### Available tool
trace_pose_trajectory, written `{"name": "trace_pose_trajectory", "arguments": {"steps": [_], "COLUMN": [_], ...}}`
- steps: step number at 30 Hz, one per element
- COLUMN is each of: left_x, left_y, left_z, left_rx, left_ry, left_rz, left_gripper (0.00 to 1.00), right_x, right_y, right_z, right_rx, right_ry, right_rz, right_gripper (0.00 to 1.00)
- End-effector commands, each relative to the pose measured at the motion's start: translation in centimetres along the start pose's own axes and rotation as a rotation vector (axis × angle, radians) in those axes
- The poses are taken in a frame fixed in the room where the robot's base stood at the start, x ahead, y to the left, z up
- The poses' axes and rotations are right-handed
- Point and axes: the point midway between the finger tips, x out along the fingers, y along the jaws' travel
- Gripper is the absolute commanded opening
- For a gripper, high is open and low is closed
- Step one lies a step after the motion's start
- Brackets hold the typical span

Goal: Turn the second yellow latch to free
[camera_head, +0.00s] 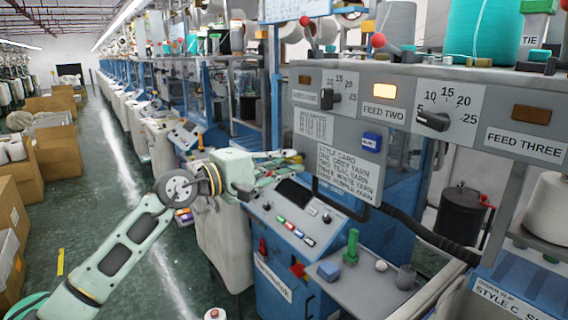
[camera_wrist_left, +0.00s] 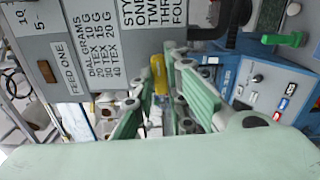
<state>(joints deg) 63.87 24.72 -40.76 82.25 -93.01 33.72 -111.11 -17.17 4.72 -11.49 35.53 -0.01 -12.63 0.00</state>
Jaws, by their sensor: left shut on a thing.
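My left gripper (camera_head: 284,160) reaches in from the left, over the blue control console and beside the grey panel. In the left wrist view the left gripper (camera_wrist_left: 168,88) has its green fingers closed on a yellow latch (camera_wrist_left: 160,78). The latch stands between the fingertips, at the edge of the grey panel with the style card. Its base is hidden by the fingers, so I cannot tell how far it is turned. In the head view the latch is mostly hidden by the gripper. My right gripper is in neither view.
The grey panel (camera_head: 462,100) with dials and lamps is close to the gripper. The control console (camera_head: 285,222) lies below, with a shelf (camera_head: 365,280) holding small items. Cardboard boxes (camera_head: 52,150) line the left. The aisle floor (camera_head: 110,190) is open.

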Motion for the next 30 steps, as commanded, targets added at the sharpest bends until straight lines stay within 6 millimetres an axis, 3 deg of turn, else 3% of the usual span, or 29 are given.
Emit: {"name": "trace_pose_trajectory", "arguments": {"steps": [15, 30], "left_x": [0.0, 0.0], "left_y": [-0.3, -0.1], "left_z": [-0.1, -0.1], "left_rx": [-0.437, -0.912], "left_ry": [0.002, 0.002], "left_rz": [-0.002, -0.002], "left_gripper": [0.0, 0.0], "right_x": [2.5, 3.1], "right_y": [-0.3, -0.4], "right_z": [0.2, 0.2], "right_rx": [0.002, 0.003], "right_ry": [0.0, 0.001], "right_rz": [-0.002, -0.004], "right_gripper": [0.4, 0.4]}}
